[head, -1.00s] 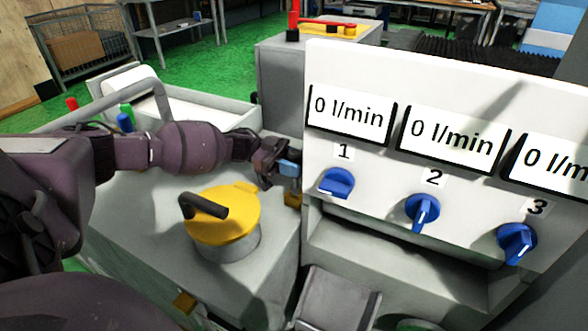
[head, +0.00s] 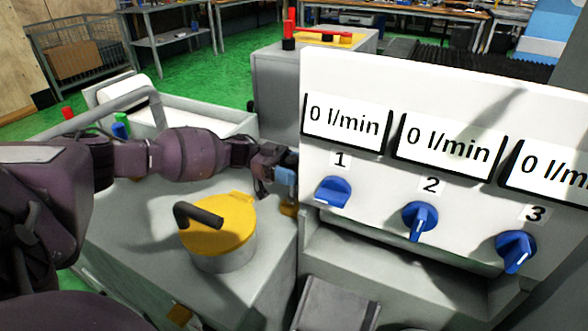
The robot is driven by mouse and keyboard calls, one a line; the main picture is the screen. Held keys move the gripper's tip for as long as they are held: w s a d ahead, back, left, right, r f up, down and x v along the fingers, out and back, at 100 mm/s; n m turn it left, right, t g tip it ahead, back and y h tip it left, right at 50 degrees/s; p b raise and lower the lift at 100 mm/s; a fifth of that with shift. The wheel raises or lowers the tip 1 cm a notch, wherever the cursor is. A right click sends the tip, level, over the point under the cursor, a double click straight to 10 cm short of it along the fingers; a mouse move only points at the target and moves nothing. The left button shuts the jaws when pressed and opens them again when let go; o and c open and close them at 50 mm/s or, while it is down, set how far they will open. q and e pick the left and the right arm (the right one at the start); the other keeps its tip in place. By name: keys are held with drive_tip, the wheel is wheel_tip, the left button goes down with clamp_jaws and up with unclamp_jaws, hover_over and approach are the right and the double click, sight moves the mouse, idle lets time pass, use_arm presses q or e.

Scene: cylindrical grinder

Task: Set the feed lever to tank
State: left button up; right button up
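No part in view is labelled as the feed lever, so I cannot tell which one it is. A black bent handle (head: 198,215) sits on a round yellow cap (head: 228,238) on the grey machine top. A red lever (head: 322,33) lies on a yellow plate on the cabinet at the back. My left gripper (head: 280,178) is beyond and right of the yellow cap, close to the left edge of the white panel. A small blue piece (head: 286,177) shows at its fingers; whether it is held or part of the gripper is unclear. My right gripper is out of view.
The white panel (head: 450,95) carries flow displays reading 0 l/min and blue knobs numbered 1 (head: 333,191), 2 (head: 420,220) and 3 (head: 516,251). A grey tube rail (head: 110,103) and a tray stand at the left.

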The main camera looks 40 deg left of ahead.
use_arm(q)
drive_tip(key=shift+a, duration=0.1)
drive_tip(key=v, duration=1)
drive_tip(key=shift+a+b, duration=0.3)
